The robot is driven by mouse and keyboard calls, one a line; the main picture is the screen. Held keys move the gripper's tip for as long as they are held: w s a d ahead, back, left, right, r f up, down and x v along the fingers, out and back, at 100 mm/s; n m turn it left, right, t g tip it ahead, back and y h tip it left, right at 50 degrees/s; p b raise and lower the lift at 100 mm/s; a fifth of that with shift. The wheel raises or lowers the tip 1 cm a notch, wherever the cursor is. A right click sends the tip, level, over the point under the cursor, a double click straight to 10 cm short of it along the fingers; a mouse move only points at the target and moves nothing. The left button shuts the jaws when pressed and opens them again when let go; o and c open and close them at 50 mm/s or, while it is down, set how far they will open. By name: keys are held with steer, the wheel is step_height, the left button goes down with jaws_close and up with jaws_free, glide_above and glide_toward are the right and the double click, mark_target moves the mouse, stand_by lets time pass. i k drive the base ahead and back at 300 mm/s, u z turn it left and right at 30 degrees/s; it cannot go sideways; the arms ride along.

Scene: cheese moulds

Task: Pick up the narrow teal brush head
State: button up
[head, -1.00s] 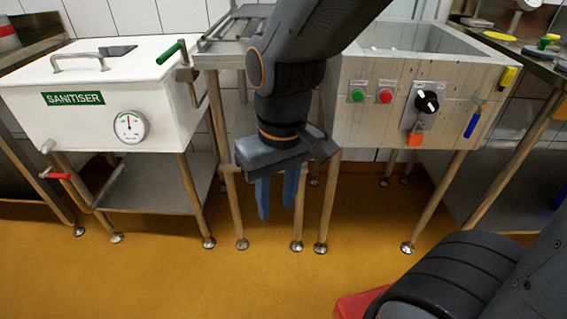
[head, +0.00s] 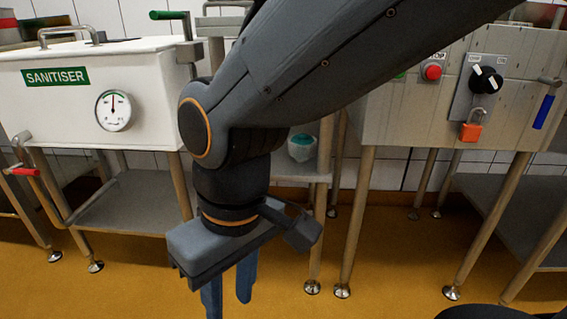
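My gripper (head: 229,287) hangs fingers-down at the lower left of centre in the head view. Its two blue fingers are apart with nothing visible between them. I cannot make out a narrow teal brush head for certain. A small pale tub (head: 301,152) with something teal (head: 302,139) in its top stands behind my arm, to the right of and beyond the gripper. It is too small to tell what the teal thing is. My arm hides much of the middle of the scene.
A white sanitiser tank (head: 60,95) with a dial stands on legs at left, with a red-handled tap (head: 25,172) below. Orange floor (head: 380,270) is open in front.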

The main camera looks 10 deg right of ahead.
mark_target(301, 145)
steer(key=k, duration=0.5)
steer(key=z, duration=1.45)
steer(key=i, duration=0.95)
steer(key=u, duration=1.9)
steer(key=i, duration=0.5)
steer(key=u, duration=0.05)
